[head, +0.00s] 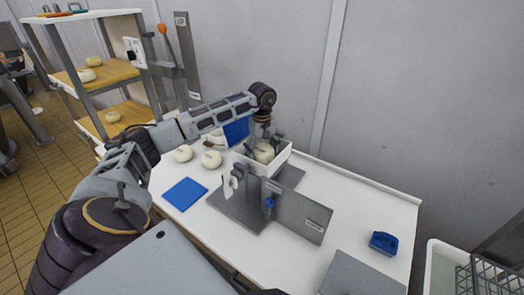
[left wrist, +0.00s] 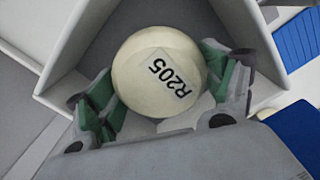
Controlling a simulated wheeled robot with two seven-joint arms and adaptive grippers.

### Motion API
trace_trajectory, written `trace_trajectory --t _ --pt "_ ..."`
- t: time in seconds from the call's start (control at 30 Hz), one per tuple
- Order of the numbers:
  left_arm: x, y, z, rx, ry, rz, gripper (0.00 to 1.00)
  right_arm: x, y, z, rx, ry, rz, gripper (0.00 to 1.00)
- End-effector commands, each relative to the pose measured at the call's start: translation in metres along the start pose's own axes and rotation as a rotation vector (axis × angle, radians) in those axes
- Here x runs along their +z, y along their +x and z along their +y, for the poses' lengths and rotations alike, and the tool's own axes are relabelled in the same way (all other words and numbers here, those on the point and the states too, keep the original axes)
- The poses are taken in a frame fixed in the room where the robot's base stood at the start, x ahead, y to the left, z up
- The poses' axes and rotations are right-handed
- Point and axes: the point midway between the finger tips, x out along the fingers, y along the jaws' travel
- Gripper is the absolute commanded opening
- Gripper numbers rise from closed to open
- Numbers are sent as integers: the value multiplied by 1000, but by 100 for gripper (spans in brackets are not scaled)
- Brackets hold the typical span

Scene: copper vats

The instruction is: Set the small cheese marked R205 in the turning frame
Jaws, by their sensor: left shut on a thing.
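The small cheese marked R205 (left wrist: 158,72) is round and cream-coloured, with its label facing the left wrist camera. My left gripper (head: 264,141) is shut on it, with green-padded fingers on two opposite sides; it also shows in the left wrist view (left wrist: 164,84). The cheese (head: 263,154) is inside a white-walled open box (head: 280,168) on a grey metal stand (head: 238,209), which looks like the turning frame. Whether the cheese touches the box's floor cannot be told. My right gripper is not in view.
Two other small cheeses (head: 211,160) (head: 183,154) lie on the white table left of the box, near a blue mat (head: 185,194). A grey plate (head: 297,212) stands up in front. A blue brush-like item (head: 383,243) lies right. The table's right part is largely clear.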

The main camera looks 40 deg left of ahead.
Motion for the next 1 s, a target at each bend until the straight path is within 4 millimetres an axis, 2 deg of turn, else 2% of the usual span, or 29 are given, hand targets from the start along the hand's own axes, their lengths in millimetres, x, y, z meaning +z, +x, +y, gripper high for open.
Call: trace_trajectory --t 0.07,0.1,0.2,0.67,1.0 --pt "0 -1 0 1 0 0 44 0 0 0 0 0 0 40" --pt "0 -1 0 1 0 1 85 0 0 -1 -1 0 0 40" --pt "0 -1 0 1 0 0 98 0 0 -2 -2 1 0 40" --pt "0 -1 0 -1 0 0 100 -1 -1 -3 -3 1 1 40" --pt "0 -17 0 0 0 0 100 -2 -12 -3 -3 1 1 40"
